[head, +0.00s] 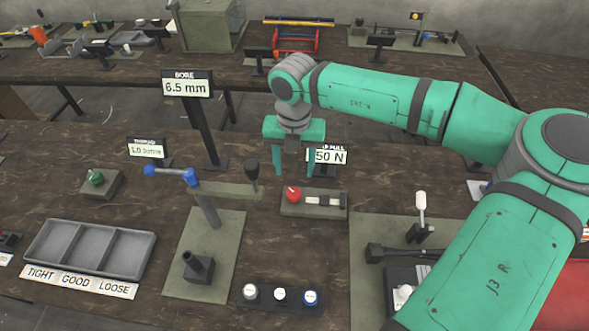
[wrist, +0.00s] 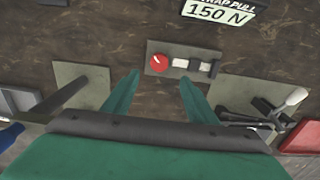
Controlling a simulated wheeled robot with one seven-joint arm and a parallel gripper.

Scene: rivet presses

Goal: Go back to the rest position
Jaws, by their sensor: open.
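My gripper (head: 295,172) is open and empty, pointing down above the table behind the rivet press. In the wrist view its two green fingers (wrist: 157,88) are spread apart with nothing between them. A small plate (head: 300,208) with a red knob (head: 294,194) and a pale rod sits below and just in front of the fingers in the head view. The same red knob shows in the wrist view (wrist: 159,62), beyond the fingertips. The fingers look apart from it.
A press (head: 208,212) with a blue-tipped lever stands left of my gripper. A BORE sign (head: 187,84) rises close by on a post. A three-part tray (head: 60,247) lies front left. Several capped pieces (head: 280,294) stand at the front. Another fixture (head: 420,232) is at right.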

